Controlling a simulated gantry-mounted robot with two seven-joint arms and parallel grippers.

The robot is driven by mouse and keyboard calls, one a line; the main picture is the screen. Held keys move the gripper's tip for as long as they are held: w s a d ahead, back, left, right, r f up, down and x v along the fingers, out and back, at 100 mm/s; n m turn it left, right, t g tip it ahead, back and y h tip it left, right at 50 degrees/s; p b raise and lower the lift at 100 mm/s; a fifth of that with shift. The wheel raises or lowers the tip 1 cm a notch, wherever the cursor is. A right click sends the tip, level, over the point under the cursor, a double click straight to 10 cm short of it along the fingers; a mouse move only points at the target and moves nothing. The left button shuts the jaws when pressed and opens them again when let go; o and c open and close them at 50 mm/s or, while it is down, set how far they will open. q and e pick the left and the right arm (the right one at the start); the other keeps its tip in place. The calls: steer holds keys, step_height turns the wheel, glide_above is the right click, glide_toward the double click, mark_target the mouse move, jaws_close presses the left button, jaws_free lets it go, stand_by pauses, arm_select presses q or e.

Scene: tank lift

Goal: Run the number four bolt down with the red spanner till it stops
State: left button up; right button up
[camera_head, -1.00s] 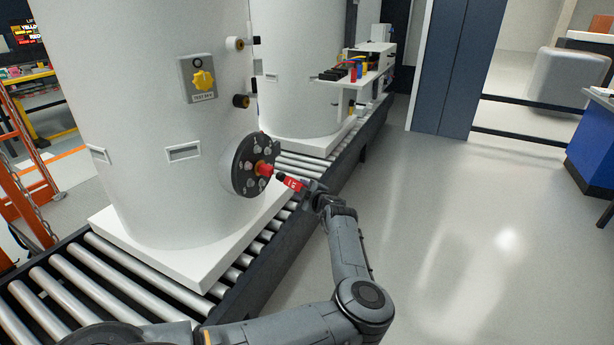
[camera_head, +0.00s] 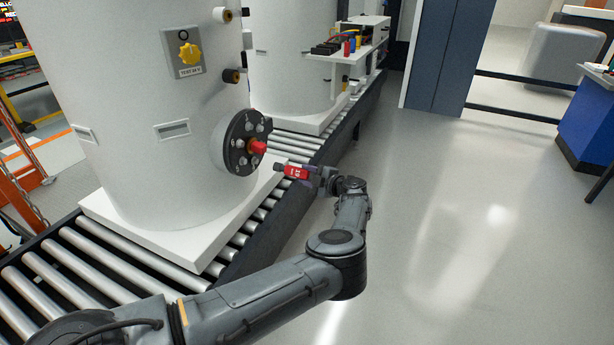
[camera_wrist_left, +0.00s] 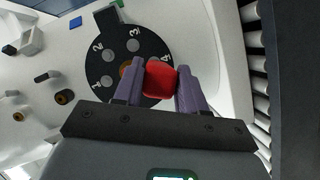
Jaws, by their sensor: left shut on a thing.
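My left gripper (camera_head: 314,175) is shut on the red spanner (camera_head: 296,172), which also shows between the purple fingers in the left wrist view (camera_wrist_left: 160,82). In the head view its dark end points left toward the round black flange (camera_head: 237,150) on the white tank, with a gap in the picture. The flange (camera_wrist_left: 148,30) carries numbers 1 to 4 and grey bolts around an orange-red hub (camera_wrist_left: 125,71). The number four mark (camera_wrist_left: 166,59) is just beyond the spanner, which hides much of that area; I cannot tell whether they touch. My right gripper is not in view.
The tank (camera_head: 150,110) stands on a white base on a roller conveyor (camera_head: 85,270). A yellow knob (camera_head: 190,54) and stubby ports stick out above the flange. A second tank (camera_head: 290,60) and a shelf of coloured items stand behind.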

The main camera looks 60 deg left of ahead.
mark_target(292, 171)
arm_select(q)
steer(key=shift+w+d, duration=0.1)
steer(key=shift+w, duration=0.05)
steer(key=shift+s+a+p, duration=0.5)
steer(key=shift+s+a, duration=0.45)
steer(key=shift+a, duration=0.2)
steer(key=shift+s+a, duration=0.85)
steer(key=shift+a, duration=0.3)
steer(key=shift+s+a+p, duration=0.1)
steer(key=shift+a+p, duration=0.1)
steer(key=shift+p, duration=0.1)
